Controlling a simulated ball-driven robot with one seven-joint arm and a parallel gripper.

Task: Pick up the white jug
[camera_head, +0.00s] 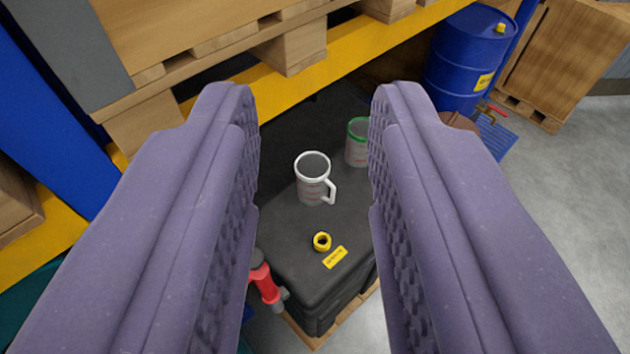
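The white jug (314,181) is a clear measuring jug with a white rim, white handle and red markings. It stands upright on top of a black box-like container (290,238), with its handle toward the right. A similar jug with a green rim (356,143) stands behind it to the right, partly hidden by my right finger. My gripper (313,112) is open, its two purple padded fingers wide apart. The white jug shows in the gap between them, and neither finger appears to touch it.
A yellow shelf beam (300,88) with pallets crosses behind. A blue drum (466,58) stands back right; grey floor (570,210) is open right.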

